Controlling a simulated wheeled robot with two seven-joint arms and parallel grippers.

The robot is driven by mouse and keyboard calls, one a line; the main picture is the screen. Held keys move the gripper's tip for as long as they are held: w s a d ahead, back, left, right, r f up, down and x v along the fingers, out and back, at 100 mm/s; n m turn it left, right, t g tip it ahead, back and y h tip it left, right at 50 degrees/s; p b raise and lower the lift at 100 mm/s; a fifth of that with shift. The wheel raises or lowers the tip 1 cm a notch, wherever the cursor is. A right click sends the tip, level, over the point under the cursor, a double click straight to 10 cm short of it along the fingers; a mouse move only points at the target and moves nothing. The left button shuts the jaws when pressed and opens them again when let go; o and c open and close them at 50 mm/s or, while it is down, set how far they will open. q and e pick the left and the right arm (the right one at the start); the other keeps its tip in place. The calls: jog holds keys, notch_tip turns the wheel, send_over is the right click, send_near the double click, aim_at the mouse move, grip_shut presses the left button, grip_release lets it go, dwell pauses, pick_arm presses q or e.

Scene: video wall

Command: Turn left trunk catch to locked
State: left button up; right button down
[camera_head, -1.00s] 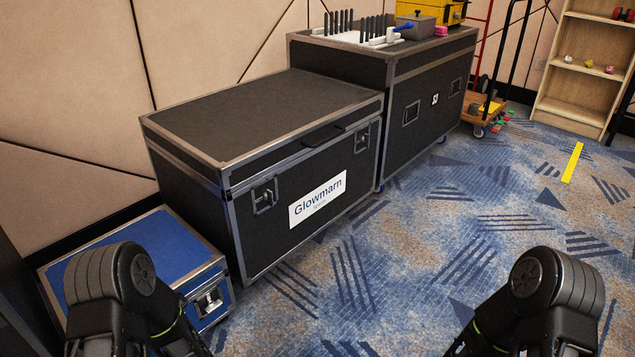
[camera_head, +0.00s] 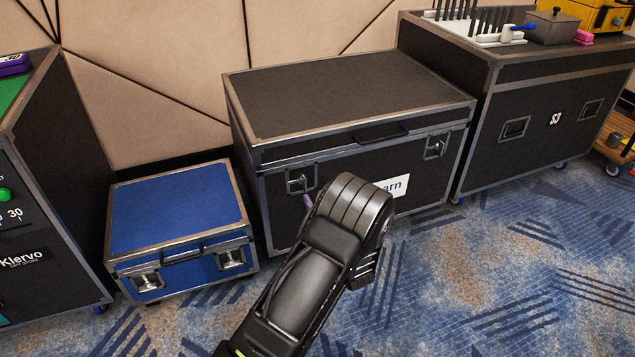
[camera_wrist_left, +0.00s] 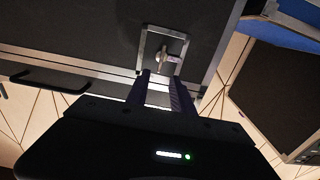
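The black trunk (camera_head: 350,95) with metal edges stands closed against the wall in the head view. Its left catch (camera_head: 300,181) is a metal plate with a small turn-piece on the front face. It also shows in the left wrist view, where the catch (camera_wrist_left: 162,50) lies just beyond the fingertips. The right catch (camera_head: 437,146) is on the same face. My left gripper (camera_head: 307,202) is mostly hidden behind my forearm; one fingertip shows just below the left catch. In the wrist view its fingers (camera_wrist_left: 160,85) are apart, with nothing seen between them. My right gripper is out of view.
A low blue case (camera_head: 178,205) stands left of the trunk, and a dark cabinet (camera_head: 50,180) at the far left. A taller black case (camera_head: 535,110) stands close on the trunk's right. The patterned carpet (camera_head: 480,270) in front is clear.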

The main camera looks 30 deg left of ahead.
aim_at(305, 182)
pick_arm(q)
jog(key=b+x, duration=0.2)
jog(key=x, duration=0.6)
jog(key=shift+b, duration=0.3)
jog(key=shift+s+f, duration=0.1)
jog(key=shift+c, duration=0.6)
grip_shut()
